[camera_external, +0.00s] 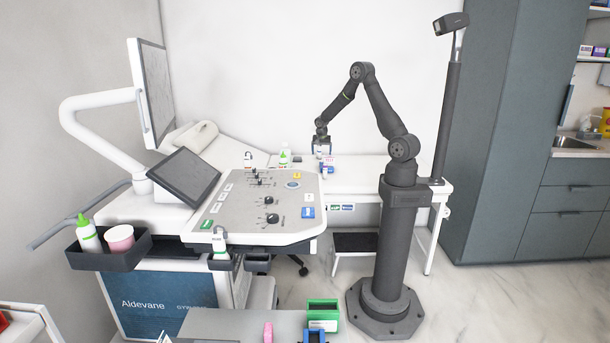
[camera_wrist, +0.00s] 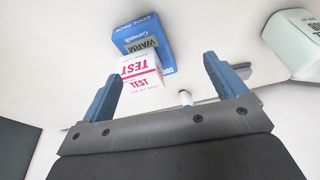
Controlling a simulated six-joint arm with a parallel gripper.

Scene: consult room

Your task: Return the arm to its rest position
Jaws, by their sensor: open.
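My arm rises from its dark column and bends over, with my gripper (camera_external: 322,148) low over the white bench (camera_external: 365,178) behind the console. In the wrist view my gripper (camera_wrist: 160,75) shows two blue fingers spread apart, with nothing clamped between them. A white box with pink TEST lettering (camera_wrist: 140,72) appears in the gap between the fingers. A blue box marked WARM (camera_wrist: 140,30) is just beyond it. The white box also shows beside the gripper in the external view (camera_external: 329,160). I cannot tell how far the fingertips are from the boxes.
The console (camera_external: 240,225), tilted screen (camera_external: 184,177) and large monitor (camera_external: 152,92) lie left. A dark post (camera_external: 448,110) stands right. The air above the bench looks clear.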

